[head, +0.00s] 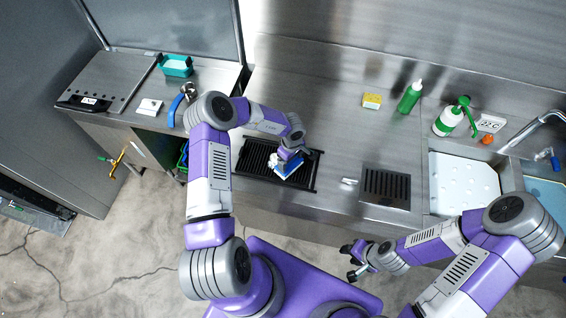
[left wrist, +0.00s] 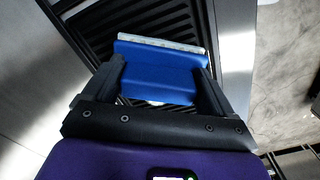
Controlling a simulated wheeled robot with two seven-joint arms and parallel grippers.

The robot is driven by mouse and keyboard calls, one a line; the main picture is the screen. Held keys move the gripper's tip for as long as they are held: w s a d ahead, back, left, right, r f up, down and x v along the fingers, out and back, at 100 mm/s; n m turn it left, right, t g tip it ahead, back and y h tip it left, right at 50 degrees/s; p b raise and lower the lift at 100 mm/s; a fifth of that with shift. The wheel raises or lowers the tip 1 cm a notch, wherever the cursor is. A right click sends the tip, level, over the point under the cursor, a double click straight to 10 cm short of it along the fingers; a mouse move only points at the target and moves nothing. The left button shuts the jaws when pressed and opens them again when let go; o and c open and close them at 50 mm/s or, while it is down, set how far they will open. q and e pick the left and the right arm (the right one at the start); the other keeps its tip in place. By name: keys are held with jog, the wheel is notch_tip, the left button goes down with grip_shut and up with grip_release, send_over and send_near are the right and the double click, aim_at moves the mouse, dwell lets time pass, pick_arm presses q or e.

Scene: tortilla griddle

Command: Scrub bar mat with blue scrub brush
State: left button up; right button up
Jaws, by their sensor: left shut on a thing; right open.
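The blue scrub brush (head: 285,166) is over the black ribbed bar mat (head: 252,160) on the steel counter in the head view. My left gripper (head: 286,158) is shut on the brush. In the left wrist view the blue brush body (left wrist: 160,75) sits between the two fingers of my left gripper (left wrist: 160,85), with a pale edge at its far side. The mat's dark slats (left wrist: 165,25) show beyond and beneath it. I cannot tell whether the brush touches the mat. My right gripper (head: 354,262) is open and empty in front of the counter.
A dark slotted grate (head: 386,186) and a small white object (head: 349,181) lie to the right. A teal container (head: 175,65) stands back left.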

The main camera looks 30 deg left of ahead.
pick_arm(q)
jog(key=shift+s+a, duration=0.25)
jog(key=shift+a, duration=0.85)
jog(key=shift+s+a, duration=0.25)
jog(key=shift+a, duration=0.8)
jog(key=shift+s+a, duration=0.25)
jog(key=shift+a, duration=0.65)
jog(key=shift+d+r, duration=0.1)
jog(key=shift+r, duration=2.5)
